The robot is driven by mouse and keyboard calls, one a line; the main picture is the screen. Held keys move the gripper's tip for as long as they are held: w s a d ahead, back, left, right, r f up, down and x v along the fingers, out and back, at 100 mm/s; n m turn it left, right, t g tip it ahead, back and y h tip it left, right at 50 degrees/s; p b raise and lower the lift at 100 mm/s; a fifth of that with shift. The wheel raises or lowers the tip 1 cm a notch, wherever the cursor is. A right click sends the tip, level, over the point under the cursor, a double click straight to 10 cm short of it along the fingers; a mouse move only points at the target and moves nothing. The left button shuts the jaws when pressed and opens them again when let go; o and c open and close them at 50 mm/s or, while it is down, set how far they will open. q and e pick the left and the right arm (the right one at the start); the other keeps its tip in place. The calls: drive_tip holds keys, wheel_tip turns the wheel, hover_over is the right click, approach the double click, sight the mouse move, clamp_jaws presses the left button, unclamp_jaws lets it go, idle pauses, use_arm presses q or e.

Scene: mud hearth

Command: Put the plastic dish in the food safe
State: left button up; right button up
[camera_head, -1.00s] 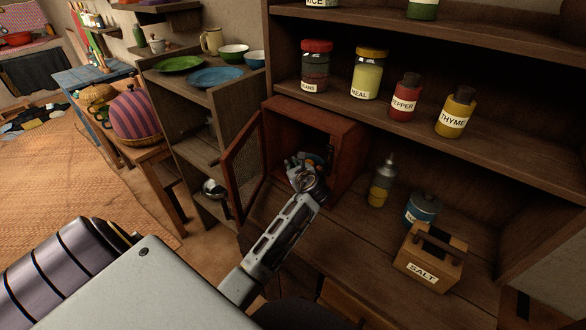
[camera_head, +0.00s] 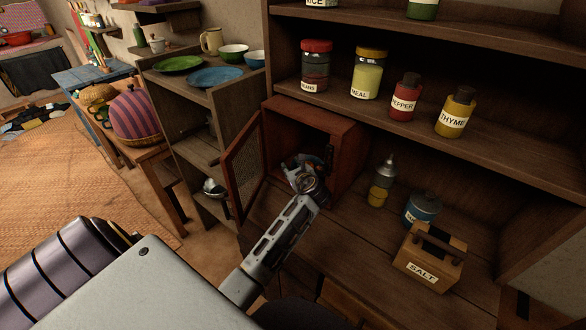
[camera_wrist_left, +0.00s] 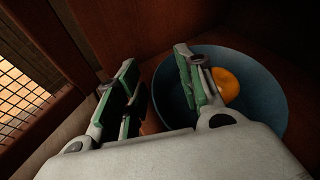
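The food safe (camera_head: 352,135) is a reddish-brown wooden box on the counter, its mesh door (camera_head: 241,165) standing open to the left. My left gripper (camera_head: 304,164) is at its opening, fingers reaching inside. In the left wrist view, a round blue dish (camera_wrist_left: 268,88) lies inside the safe with an orange item (camera_wrist_left: 226,85) in it. My left gripper (camera_wrist_left: 160,88) is open there. One finger is over the dish and the other is outside its left edge, with a clear gap between them. In the head view the dish is mostly hidden by the gripper. My right gripper is not in view.
A bottle (camera_head: 380,183), a blue lidded pot (camera_head: 421,208) and the salt box (camera_head: 430,257) stand right of the safe. Labelled jars line the shelf above. A side shelf at left holds a green plate (camera_head: 179,64) and a blue plate (camera_head: 215,77).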

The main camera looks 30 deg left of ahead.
use_arm(q)
drive_tip(key=shift+s+d+r, duration=0.25)
drive_tip(key=shift+s+d, duration=0.05)
drive_tip(key=shift+d, duration=0.05)
drive_tip(key=v, duration=0.5)
drive_tip(key=shift+s+d+r, duration=0.1)
drive_tip(key=shift+s+d, duration=0.1)
drive_tip(key=shift+d, duration=0.05)
drive_tip(key=shift+s+d+r, duration=0.15)
drive_tip(key=shift+s+d, duration=0.05)
drive_tip(key=shift+d, duration=0.05)
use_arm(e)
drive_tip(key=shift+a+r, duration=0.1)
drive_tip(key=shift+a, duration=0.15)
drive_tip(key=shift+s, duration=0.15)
